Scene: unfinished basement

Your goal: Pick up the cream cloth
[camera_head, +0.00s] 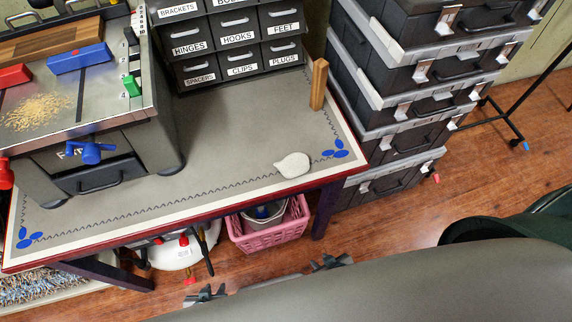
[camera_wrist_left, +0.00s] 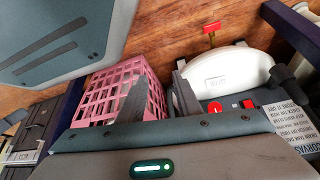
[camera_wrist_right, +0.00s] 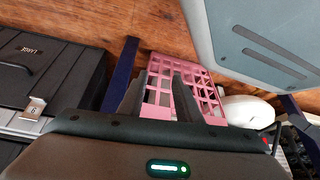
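The cream cloth (camera_head: 293,164) appears as a small pale, rounded lump with a pointed left end, lying near the front right edge of the workbench (camera_head: 235,150). It does not show in either wrist view. My left gripper (camera_head: 205,293) is below and in front of the bench, left of the cloth; its parted fingers show in the left wrist view (camera_wrist_left: 160,98), empty. My right gripper (camera_head: 332,262) is also below the bench edge, in front of and slightly right of the cloth; its fingers stand apart and empty in the right wrist view (camera_wrist_right: 158,95).
A grey machine (camera_head: 110,150) fills the bench's left side. Labelled drawers (camera_head: 240,40) and a wooden post (camera_head: 318,85) stand behind the cloth. Stacked black cases (camera_head: 410,105) rise to the right. A pink basket (camera_head: 270,235) sits beneath the bench. The bench around the cloth is clear.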

